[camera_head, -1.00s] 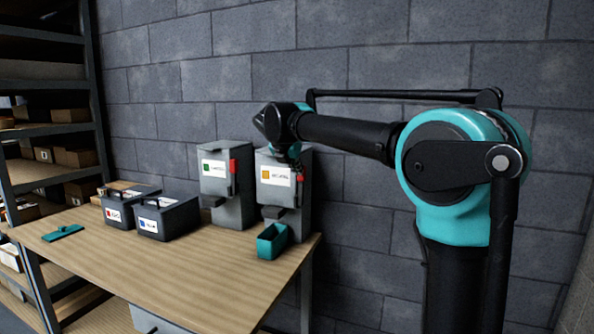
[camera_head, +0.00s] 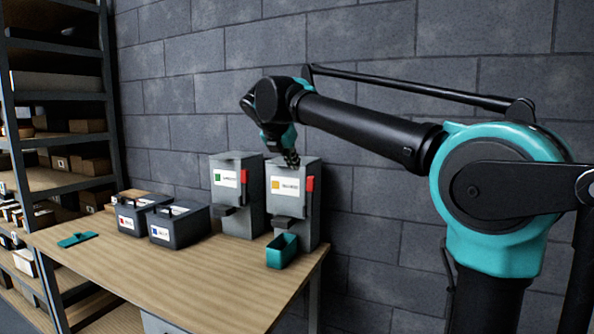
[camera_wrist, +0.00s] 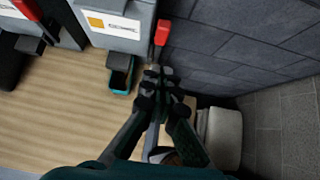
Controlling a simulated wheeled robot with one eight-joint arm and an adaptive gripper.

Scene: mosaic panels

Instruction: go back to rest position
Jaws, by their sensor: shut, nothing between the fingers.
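My gripper (camera_head: 291,160) is at the end of my raised arm, in front of the top of the right-hand grey dispenser. In the wrist view my gripper (camera_wrist: 157,76) is shut, with its fingertips together and nothing between them. The dispenser with the orange-square label (camera_head: 292,205) stands at the table's right end with its red lever on its right side. A teal bin (camera_head: 282,251) sits below its spout; it also shows in the wrist view (camera_wrist: 120,80). The bin's contents cannot be made out.
The grey dispenser with a green-square label (camera_head: 233,205) stands to the left. Two dark lidded boxes (camera_head: 178,228) and a flat teal tool (camera_head: 77,239) lie farther left on the wooden table (camera_head: 190,275). A shelf rack (camera_head: 60,130) stands at far left; a block wall is behind.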

